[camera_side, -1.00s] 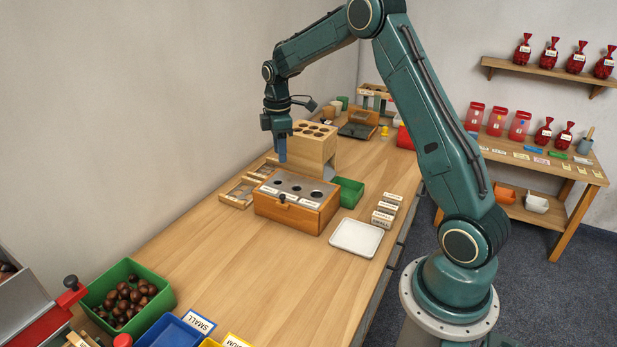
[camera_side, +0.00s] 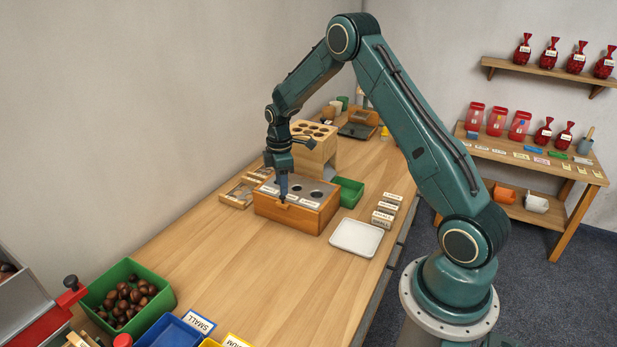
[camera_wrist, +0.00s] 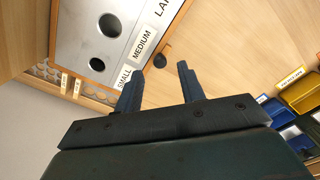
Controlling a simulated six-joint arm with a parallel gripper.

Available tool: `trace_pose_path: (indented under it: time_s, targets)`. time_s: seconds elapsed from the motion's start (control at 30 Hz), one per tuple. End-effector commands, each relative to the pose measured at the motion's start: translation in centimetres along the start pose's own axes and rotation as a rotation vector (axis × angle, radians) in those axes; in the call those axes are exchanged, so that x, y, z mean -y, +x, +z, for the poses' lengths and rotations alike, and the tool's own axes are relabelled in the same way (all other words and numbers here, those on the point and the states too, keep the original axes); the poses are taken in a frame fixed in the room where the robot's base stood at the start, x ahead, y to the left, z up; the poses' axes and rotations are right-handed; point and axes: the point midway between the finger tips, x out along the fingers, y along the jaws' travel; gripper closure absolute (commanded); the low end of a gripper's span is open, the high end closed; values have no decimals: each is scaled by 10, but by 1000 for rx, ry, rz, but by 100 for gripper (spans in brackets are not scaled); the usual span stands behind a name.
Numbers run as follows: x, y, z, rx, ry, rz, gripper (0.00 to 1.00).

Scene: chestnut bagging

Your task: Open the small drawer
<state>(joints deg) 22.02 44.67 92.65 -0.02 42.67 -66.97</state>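The wooden sizing box (camera_side: 327,210) has a grey metal top with round holes and SMALL, MEDIUM and LARGE labels. Its front (camera_side: 298,219) looks flush, and no pulled-out drawer shows. A dark round knob (camera_wrist: 160,61) on this front shows in the wrist view. My gripper (camera_side: 282,199) points down at the box's front edge. In the wrist view my gripper (camera_wrist: 158,70) is open, with the knob near the gap between its fingertips. I cannot tell whether a finger touches it. The gripper hides the knob in the side view.
A white tray (camera_side: 356,238) and stacked label blocks (camera_side: 384,215) lie to the right. A green bin (camera_side: 348,192) and a wooden stand with holes (camera_side: 314,147) are behind. A green crate of chestnuts (camera_side: 110,275) is front left. The table before the box is clear.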

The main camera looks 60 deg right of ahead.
Motion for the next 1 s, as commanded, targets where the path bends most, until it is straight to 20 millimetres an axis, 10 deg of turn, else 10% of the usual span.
trace_pose_path:
  time_s: [0.67,0.87,1.0]
  targets:
    - [0,33,0,0,0,0,61]
    - [0,32,0,0,0,0,98]
    - [0,32,0,0,0,0,100]
